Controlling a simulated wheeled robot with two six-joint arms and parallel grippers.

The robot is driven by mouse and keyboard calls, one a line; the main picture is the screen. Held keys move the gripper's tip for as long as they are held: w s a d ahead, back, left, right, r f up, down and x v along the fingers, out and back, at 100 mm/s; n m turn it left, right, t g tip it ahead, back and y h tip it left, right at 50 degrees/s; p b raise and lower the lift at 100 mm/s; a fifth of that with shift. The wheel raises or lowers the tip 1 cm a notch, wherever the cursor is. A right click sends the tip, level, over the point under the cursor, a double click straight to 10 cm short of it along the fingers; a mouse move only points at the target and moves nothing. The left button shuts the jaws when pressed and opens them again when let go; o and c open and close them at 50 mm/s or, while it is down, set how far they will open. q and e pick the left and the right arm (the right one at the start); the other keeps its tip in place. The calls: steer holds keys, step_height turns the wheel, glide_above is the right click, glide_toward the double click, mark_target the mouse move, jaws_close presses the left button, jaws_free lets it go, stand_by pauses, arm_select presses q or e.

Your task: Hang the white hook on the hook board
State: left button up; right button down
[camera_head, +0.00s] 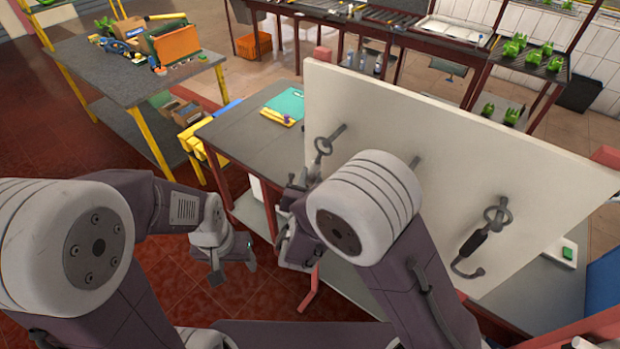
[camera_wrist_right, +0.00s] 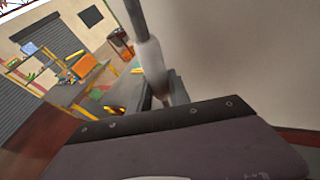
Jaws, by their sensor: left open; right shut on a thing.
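The white hook board (camera_head: 450,150) stands tilted across the right half of the head view, with several pegs. My right gripper (camera_head: 298,195), partly hidden behind my own arm, is shut on the white hook (camera_head: 317,165) in front of the board's left end. The hook's ring is up by the left peg (camera_head: 338,131); I cannot tell whether it is around the peg. In the right wrist view the hook's pale stem (camera_wrist_right: 152,60) rises from the jaws, with a darker upper part. My left gripper (camera_head: 232,258) is open and empty, low and left of the board.
A black-handled hook (camera_head: 474,242) hangs on the right peg (camera_head: 497,213). The middle peg (camera_head: 413,163) looks bare, partly behind my arm. A grey table (camera_head: 250,140) stands left of the board, with a green item (camera_head: 286,103) on it. A workbench (camera_head: 120,75) with boxes is further left.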

steer(key=shift+w+d+b, duration=0.35)
steer(key=shift+w+d, duration=0.15)
steer(key=shift+w, duration=0.2)
steer(key=shift+w+d+b, duration=0.35)
steer(key=shift+w+d, duration=0.1)
steer(key=shift+w, duration=0.2)
stand_by(0.7)
steer(key=shift+w+d+b, duration=0.3)
steer(key=shift+w+b, duration=0.1)
stand_by(0.3)
steer(key=shift+w+a+f+b, duration=0.1)
steer(key=shift+w+f+b, duration=0.2)
steer(key=shift+b, duration=0.35)
steer(key=shift+s, duration=0.1)
stand_by(0.4)
steer(key=c, duration=1.2)
jaws_free()
steer(key=shift+o, duration=0.4)
steer(key=shift+a, duration=0.1)
steer(key=shift+s, duration=0.1)
